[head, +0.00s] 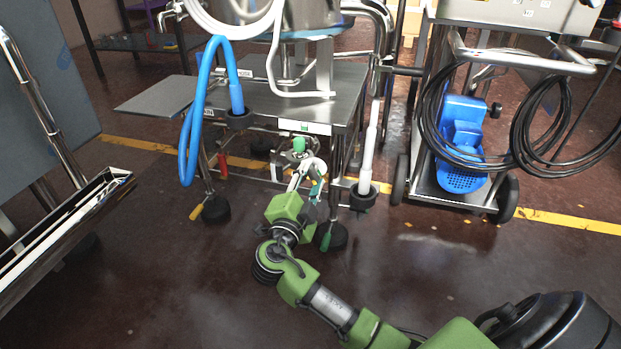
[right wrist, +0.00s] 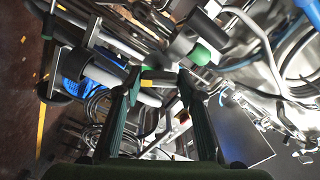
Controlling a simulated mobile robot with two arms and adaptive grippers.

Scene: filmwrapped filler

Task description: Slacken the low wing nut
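My right gripper (head: 314,180) is low in front of the steel filler stand, just below a green part (head: 299,145) under its top. In the right wrist view, the fingers of my right gripper (right wrist: 160,76) are spread with a clear gap. A pale bar with a yellow band (right wrist: 150,83) shows between the fingertips; I cannot tell whether they touch it. A green cap (right wrist: 201,54) on a dark cylinder is just beyond the right-hand finger. I cannot make out the low wing nut for certain. My left gripper is not in view.
The stand's steel top (head: 340,82) overhangs the gripper. A wheeled cart with a blue pedal (head: 463,140) and black cables stands further right. The front floor is clear.

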